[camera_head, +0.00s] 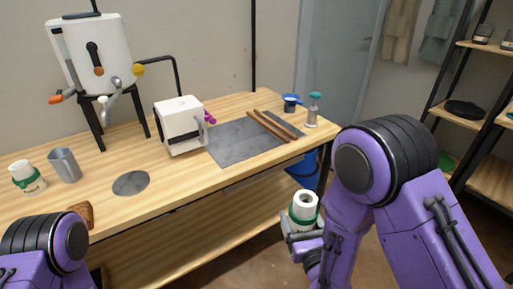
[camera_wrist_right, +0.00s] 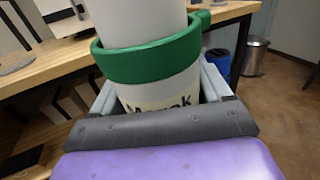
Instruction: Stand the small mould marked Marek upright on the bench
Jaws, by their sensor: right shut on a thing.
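A small white mould (camera_head: 304,207) with a green band is held in my right gripper (camera_head: 303,228), in front of the bench and off its top. Its dark round opening faces up, and it looks roughly upright. In the right wrist view the mould (camera_wrist_right: 150,98) fills the space between the jaws; its lettering is partly covered and appears to read Marek. The wooden bench (camera_head: 165,195) lies to the left of the gripper in the head view. My left arm shows at the lower left, but its gripper is out of view.
A similar white mould with a green band (camera_head: 27,177) stands at the bench's left, by a grey jug (camera_head: 65,165). A grey disc (camera_head: 131,183), white box-like device (camera_head: 182,125), dark slab (camera_head: 232,146) with sticks and a teal-topped bottle (camera_head: 313,110) occupy the bench. Bare wood lies along the front.

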